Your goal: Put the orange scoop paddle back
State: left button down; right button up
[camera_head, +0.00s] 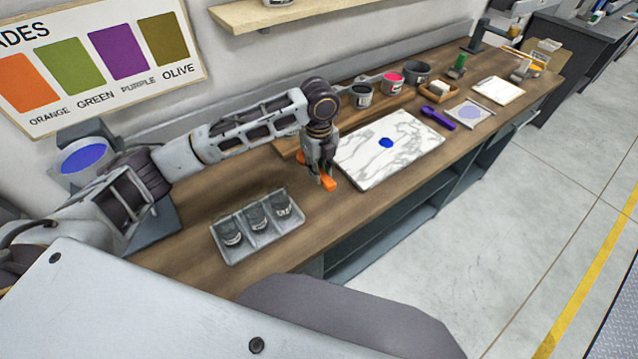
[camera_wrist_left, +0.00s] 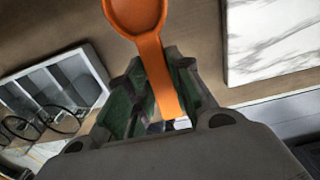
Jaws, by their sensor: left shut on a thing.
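My left gripper (camera_head: 324,178) is shut on the orange scoop paddle (camera_head: 328,184), between the grey tray and the marble slab. In the left wrist view the paddle (camera_wrist_left: 138,22) has its handle between the fingers (camera_wrist_left: 165,95) and its round bowl pointing away from the gripper. In the head view most of the paddle is hidden by the gripper. It appears to be held above the wooden bench (camera_head: 215,190); the exact height is hard to tell. My right gripper is in neither view.
A grey tray (camera_head: 236,252) with several dark jars is left of the gripper. A marble slab (camera_head: 400,150) with a blue blob (camera_head: 386,142) is to the right. Bare wood lies around the tray.

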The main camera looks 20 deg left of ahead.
aim_at(319, 190)
pick_arm(q)
jog(key=shift+f, duration=0.75)
jog(key=shift+f, duration=2.5)
jog(key=shift+p, duration=0.3)
jog(key=c, duration=1.3)
grip_release()
jog(key=shift+o, duration=0.2)
notch_tip(319, 190, up, 12)
jog(key=shift+a+r+b, duration=0.1)
jog(key=shift+b, duration=0.45)
